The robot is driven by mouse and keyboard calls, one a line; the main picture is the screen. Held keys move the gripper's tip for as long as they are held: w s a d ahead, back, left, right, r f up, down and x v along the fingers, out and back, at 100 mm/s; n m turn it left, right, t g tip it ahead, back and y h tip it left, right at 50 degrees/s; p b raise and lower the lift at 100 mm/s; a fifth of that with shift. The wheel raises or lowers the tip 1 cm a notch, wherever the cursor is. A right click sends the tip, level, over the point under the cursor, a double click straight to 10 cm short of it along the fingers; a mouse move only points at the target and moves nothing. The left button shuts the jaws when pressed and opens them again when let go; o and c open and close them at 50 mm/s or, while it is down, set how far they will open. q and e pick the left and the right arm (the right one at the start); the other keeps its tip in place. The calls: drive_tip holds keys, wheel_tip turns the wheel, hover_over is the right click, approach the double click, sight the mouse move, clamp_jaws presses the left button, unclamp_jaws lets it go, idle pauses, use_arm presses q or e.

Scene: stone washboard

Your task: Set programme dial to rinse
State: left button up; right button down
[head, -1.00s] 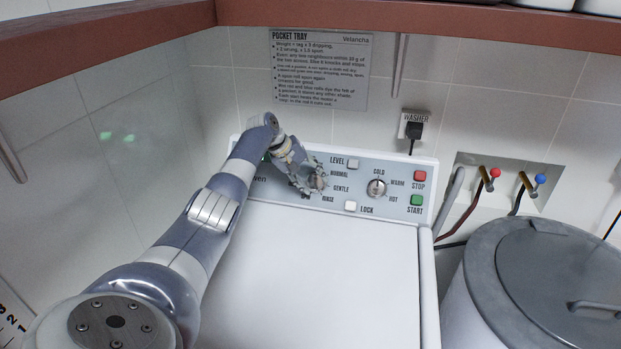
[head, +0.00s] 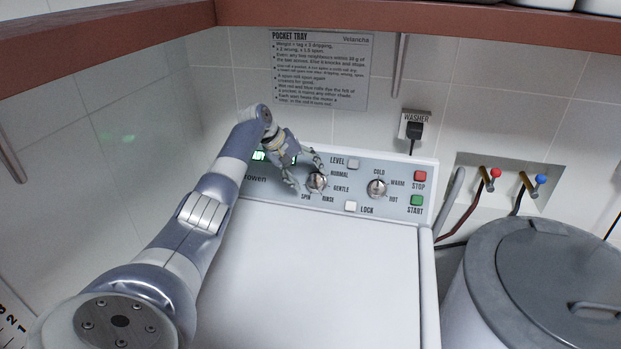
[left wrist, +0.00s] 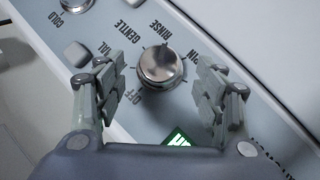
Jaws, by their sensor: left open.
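The programme dial (head: 317,182) is a round silver knob on the washer's control panel. Labels NORMAL, GENTLE, RINSE and SPIN show around it in the head view; OFF also shows in the left wrist view, beside the dial (left wrist: 162,67). I cannot clearly read its pointer; a small dark mark at its edge seems to face RINSE. My left gripper (head: 305,173) is open and empty, just left of the dial. In the left wrist view its fingers (left wrist: 160,76) stand apart either side of the dial, with visible gaps. My right gripper is not in view.
The temperature dial (head: 377,187), red STOP button (head: 420,175), green START button (head: 416,200), LEVEL button (head: 353,162) and LOCK button (head: 350,206) share the panel. A green-lit display (left wrist: 178,138) lies near the gripper. The washer's white top (head: 320,270) is clear.

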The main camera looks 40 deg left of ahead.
use_arm(q)
drive_tip(key=v, duration=0.8)
drive_tip(key=shift+s+r, duration=0.2)
drive_tip(key=shift+r, duration=0.05)
